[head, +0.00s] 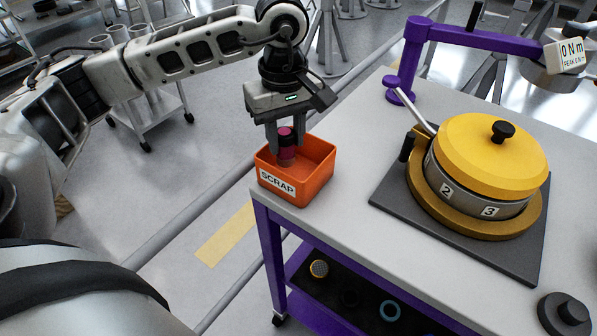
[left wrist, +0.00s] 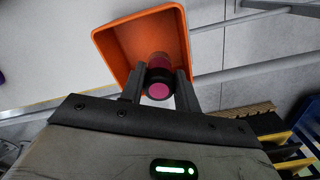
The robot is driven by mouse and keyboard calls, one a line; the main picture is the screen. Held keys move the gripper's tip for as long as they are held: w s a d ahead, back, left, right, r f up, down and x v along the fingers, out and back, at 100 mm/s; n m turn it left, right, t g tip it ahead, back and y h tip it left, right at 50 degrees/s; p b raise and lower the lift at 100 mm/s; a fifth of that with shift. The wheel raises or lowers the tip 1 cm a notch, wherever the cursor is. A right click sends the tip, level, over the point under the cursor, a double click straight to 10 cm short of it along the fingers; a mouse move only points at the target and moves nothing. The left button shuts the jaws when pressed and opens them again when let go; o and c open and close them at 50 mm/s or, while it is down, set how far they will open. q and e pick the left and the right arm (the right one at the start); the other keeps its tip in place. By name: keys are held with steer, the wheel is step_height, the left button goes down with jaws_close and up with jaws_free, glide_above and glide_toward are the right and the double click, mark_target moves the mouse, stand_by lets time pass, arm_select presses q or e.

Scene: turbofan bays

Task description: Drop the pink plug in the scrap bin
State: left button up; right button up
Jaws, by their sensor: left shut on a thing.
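The plug also shows in the left wrist view (left wrist: 159,84), between the two fingers, in front of the bin's opening (left wrist: 115,50). The plug's lower end appears within the bin's rim; how far it is above the floor I cannot tell. The bin has a SCRAP label and sits at the near left corner of the table. My right gripper is not in view.
A grey table (head: 345,215) on a purple frame carries a yellow-lidded round pot (head: 490,150) on a dark mat. A purple arm (head: 455,35) with a torque display stands behind. A dark knobbed disc (head: 566,314) lies at the right front. Small round parts lie on the lower shelf.

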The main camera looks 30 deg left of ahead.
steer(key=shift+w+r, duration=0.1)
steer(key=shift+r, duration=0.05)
arm_select(q)
steer(key=o, duration=1.1)
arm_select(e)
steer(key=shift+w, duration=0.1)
arm_select(q)
step_height(320, 180, up, 7)
steer(key=shift+w+f+b, duration=0.1)
steer(key=shift+f+b, duration=0.1)
steer(key=shift+b, duration=0.1)
step_height(320, 180, up, 9)
steer(key=p, duration=0.2)
steer(key=shift+r, duration=0.2)
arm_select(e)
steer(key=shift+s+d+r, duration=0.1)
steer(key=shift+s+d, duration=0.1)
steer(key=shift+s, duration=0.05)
